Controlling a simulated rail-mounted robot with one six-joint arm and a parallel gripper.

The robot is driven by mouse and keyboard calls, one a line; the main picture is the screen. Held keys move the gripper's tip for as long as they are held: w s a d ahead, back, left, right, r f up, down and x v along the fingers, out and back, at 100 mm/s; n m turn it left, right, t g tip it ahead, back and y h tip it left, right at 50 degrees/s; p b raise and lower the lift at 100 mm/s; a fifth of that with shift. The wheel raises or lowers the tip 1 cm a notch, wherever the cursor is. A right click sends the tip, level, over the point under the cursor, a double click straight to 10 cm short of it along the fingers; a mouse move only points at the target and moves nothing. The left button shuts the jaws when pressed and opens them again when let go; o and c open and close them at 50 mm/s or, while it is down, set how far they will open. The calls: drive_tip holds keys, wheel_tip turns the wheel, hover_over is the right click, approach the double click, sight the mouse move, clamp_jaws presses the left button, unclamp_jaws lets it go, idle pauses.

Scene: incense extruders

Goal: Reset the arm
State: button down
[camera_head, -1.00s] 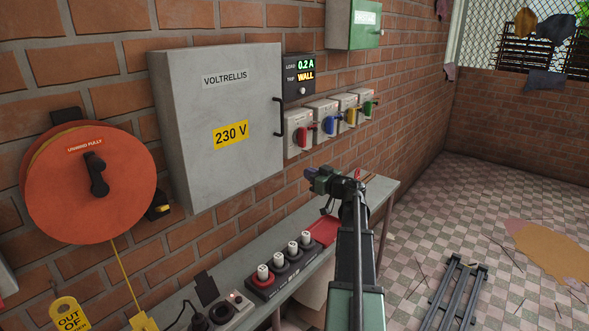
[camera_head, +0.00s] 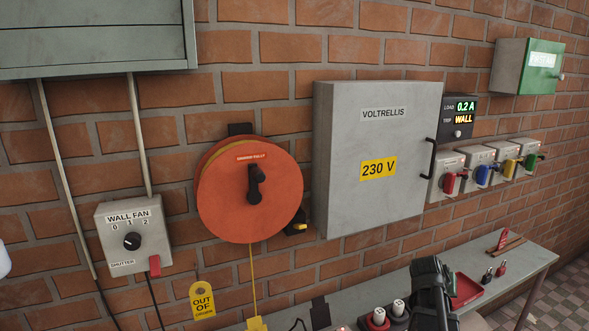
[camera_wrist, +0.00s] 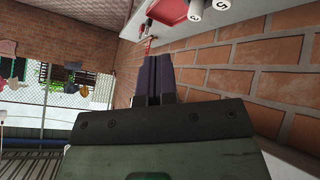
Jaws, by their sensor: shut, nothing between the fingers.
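My gripper (camera_wrist: 157,62) is in the wrist view with its two dark fingers side by side and touching. It is shut and empty. In the head view my dark arm (camera_head: 432,290) stands at the lower right, in front of the bench; its fingers cannot be made out there. The wrist view looks past the fingers at the brick wall, the bench and a red tray (camera_wrist: 170,10), which appear tilted. Nothing touches the fingers.
The bench (camera_head: 545,250) runs along the wall, with a red tray (camera_head: 466,290) and white-topped plugs (camera_head: 379,316) near my arm. Above are a grey 230 V cabinet (camera_head: 375,210), coloured isolator switches (camera_head: 483,175), an orange cable reel (camera_head: 225,205) and a wall fan switch (camera_head: 133,240).

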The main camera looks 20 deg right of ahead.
drive_tip(key=s+a+f+n+g+y, duration=0.1)
drive_tip(key=a+n+y, duration=0.1)
drive_tip(key=a, duration=1.1)
drive_tip(key=s+a+f+n+g+y, duration=0.1)
drive_tip(key=s+a+f+n+y, duration=0.1)
drive_tip(key=a, duration=1.1)
drive_tip(key=s+a+f+n+y, duration=0.1)
drive_tip(key=a+n+y, duration=0.2)
drive_tip(key=a, duration=1)
drive_tip(key=shift+s+a+f+n+g+y, duration=0.25)
drive_tip(key=shift+s+n+g+y, duration=0.15)
drive_tip(key=shift+n, duration=0.1)
